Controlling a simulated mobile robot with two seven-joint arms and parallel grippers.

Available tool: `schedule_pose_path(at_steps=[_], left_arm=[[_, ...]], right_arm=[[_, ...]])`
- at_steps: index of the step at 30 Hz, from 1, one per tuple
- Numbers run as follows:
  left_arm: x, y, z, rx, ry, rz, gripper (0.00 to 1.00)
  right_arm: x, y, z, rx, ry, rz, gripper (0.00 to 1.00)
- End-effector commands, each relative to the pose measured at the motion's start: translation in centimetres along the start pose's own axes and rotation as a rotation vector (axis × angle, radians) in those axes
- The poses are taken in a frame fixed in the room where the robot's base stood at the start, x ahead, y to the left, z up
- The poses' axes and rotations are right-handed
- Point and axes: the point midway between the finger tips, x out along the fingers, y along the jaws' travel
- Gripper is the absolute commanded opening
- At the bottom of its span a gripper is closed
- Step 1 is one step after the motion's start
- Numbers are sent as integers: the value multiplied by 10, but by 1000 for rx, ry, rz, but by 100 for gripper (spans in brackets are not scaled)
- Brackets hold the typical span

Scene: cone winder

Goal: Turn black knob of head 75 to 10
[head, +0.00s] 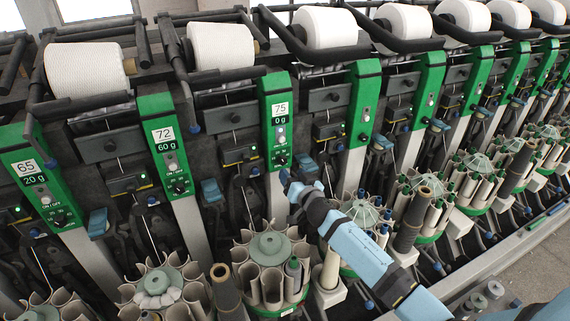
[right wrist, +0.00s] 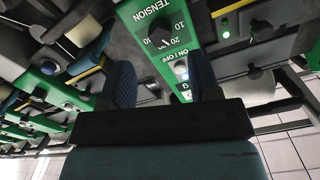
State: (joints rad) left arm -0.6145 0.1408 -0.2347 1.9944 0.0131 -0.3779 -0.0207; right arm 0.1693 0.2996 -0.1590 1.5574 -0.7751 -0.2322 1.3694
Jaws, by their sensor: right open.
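Head 75 is a green panel (head: 278,88) with a white 75 label and a display reading 0 g. Its black knob (head: 281,159) sits low on the panel, below a light button. My right gripper (head: 290,178) is just below the knob in the head view, apart from it as far as I can tell. In the right wrist view the black knob (right wrist: 160,37) lies beyond my two open fingers (right wrist: 162,78), under the word TENSION, with numbers 10 and 20 beside it. Its exact setting is too small to read. My left gripper is not in view.
More green heads (head: 428,85) run to the right. Round bobbin magazines (head: 268,245) stand in front, below my arm. White yarn cones (head: 325,27) lie along the top.

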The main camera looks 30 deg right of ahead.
Motion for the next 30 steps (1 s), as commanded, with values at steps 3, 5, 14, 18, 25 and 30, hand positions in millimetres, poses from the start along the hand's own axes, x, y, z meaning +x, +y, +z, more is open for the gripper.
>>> schedule_pose_path(at_steps=[3, 5, 14, 18, 25, 30], left_arm=[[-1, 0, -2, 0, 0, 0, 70], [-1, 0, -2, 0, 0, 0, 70], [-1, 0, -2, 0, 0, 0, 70], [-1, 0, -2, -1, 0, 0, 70], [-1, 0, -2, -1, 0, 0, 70], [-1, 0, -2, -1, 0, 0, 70]], right_arm=[[25, -1, -2, -1, 1, 0, 57], [34, -1, -1, -1, 0, -1, 57], [56, 0, 0, -1, 0, 0, 57], [57, 0, 0, 0, 0, -1, 57], [57, 0, 0, 0, 0, 0, 29], [57, 0, 0, -1, 0, 0, 8]])
